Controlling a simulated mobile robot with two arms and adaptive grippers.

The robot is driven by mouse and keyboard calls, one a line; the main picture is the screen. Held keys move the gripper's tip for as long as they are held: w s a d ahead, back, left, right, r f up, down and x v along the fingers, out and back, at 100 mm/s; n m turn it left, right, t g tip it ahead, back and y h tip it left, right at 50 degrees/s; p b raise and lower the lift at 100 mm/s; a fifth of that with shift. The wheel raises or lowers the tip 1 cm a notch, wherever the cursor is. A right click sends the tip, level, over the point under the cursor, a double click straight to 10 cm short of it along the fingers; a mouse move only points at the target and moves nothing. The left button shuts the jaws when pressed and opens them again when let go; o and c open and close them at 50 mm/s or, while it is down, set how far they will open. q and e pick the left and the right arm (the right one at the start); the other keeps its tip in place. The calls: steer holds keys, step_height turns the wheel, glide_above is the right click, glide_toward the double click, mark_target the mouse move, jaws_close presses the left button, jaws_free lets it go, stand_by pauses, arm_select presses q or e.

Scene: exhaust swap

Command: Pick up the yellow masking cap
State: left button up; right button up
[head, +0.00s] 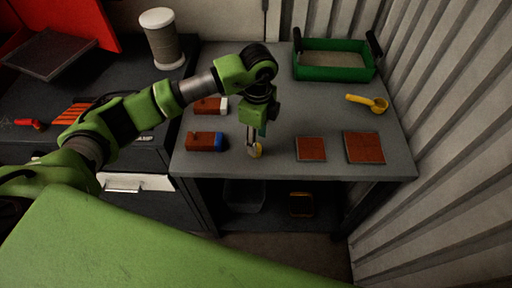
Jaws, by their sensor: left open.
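The yellow masking cap (257,151) is small and sits on the grey table near its front edge. My left gripper (253,147) points down right at the cap, with its fingers partly in front of it. The gripper is open. I cannot tell whether the fingers touch the cap. My right gripper does not show.
On the table (285,170) are a block with a blue end (203,141), a block with a white end (209,106), two red-brown squares (311,149) (364,147), a yellow scoop (370,102) and a green bin (333,74). A corrugated wall (450,130) bounds the right.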

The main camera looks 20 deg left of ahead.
arm_select(q)
step_height(320, 180, down, 4)
steer(key=shift+a+r+p, duration=0.1)
steer(key=shift+p, duration=0.75)
steer(key=shift+f, duration=0.5)
steer(key=c, duration=0.9)
steer(key=shift+c, duration=0.2)
steer(key=shift+r, duration=0.15)
